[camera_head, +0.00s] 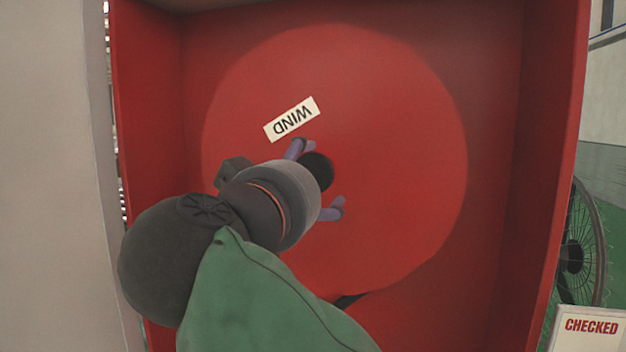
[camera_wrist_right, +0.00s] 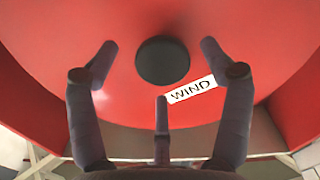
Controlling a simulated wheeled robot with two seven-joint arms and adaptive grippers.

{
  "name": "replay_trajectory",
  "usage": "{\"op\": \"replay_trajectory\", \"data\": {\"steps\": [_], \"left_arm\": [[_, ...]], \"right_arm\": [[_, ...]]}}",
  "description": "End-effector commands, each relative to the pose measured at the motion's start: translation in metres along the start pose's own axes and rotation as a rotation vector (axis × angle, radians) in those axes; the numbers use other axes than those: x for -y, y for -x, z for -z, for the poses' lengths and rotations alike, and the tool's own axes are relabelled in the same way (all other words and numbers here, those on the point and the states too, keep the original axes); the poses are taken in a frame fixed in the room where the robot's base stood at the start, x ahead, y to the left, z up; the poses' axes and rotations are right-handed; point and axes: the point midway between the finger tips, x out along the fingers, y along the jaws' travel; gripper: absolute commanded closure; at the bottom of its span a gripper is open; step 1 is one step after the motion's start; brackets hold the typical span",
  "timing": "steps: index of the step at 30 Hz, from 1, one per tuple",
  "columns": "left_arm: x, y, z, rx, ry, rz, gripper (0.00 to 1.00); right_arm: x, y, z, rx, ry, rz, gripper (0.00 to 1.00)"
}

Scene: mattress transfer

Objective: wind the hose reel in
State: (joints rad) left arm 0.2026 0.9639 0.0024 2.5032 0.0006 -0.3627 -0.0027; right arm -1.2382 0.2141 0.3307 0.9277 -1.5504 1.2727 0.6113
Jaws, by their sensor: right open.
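The hose reel (camera_head: 400,130) is a large red disc inside a red open-fronted cabinet. A white label reading WIND (camera_head: 291,119) is on the disc and appears upside down and tilted in the head view. A black round knob (camera_head: 318,171) stands on the disc below the label. My right gripper (camera_head: 319,180) is open at the knob, with its purple-grey fingers on either side and the knob partly hidden. In the right wrist view the knob (camera_wrist_right: 162,61) lies between and beyond the spread fingers of my gripper (camera_wrist_right: 157,75), not gripped. My left gripper is not in view.
The red cabinet's side walls (camera_head: 545,170) stand left and right of the disc. A grey-white panel (camera_head: 50,180) is at the far left. A wheel (camera_head: 580,250) and a CHECKED sign (camera_head: 590,328) are at the right. A dark strip shows at the disc's lower edge.

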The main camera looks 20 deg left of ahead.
Motion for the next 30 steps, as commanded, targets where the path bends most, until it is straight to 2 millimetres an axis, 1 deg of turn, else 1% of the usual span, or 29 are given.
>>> {"op": "replay_trajectory", "data": {"steps": [1,6,9,12,15,18,30], "left_arm": [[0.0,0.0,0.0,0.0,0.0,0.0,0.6],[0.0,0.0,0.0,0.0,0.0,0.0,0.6],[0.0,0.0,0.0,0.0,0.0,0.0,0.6],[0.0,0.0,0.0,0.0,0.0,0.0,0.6],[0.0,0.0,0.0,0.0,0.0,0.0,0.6],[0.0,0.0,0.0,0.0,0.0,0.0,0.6],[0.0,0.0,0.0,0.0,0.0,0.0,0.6]], "right_arm": [[0.001,0.012,0.001,-0.004,0.001,0.004,0.2],[0.001,0.046,0.0,-0.003,0.001,0.003,0.2],[0.002,0.062,0.0,-0.001,0.002,0.002,0.2],[0.002,0.073,-0.001,0.0,0.002,0.002,0.2],[0.002,0.08,-0.001,0.001,0.003,0.001,0.2],[0.002,0.083,-0.001,0.001,0.003,0.001,0.2],[0.002,0.084,-0.001,0.002,0.003,0.0,0.2]]}}
